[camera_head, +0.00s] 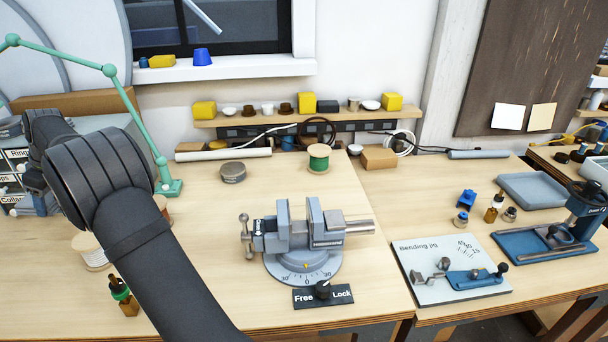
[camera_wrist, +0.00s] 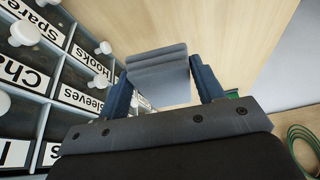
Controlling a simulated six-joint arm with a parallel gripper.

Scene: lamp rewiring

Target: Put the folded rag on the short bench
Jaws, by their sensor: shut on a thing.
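In the wrist view my gripper (camera_wrist: 163,78) is shut on the folded rag (camera_wrist: 157,65), a grey-blue layered bundle held between its two blue fingers. The rag is beside the labelled drawers, over a pale wood surface; its height above that surface is unclear. In the head view my arm reaches to the far left, and the gripper and rag are hidden. Two wooden benches show there: a left bench (camera_head: 215,220) with the vise and a right bench (camera_head: 385,195) with the bending jig. I cannot tell for sure which is the short bench.
The drawer unit (camera_wrist: 60,70) with white knobs is close at left in the wrist view. A vise (camera_head: 305,240) stands on the left bench. The bending jig (camera_head: 455,265), a blue press (camera_head: 580,215) and a grey tray (camera_head: 540,190) occupy the right bench. Its rear left part is clear.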

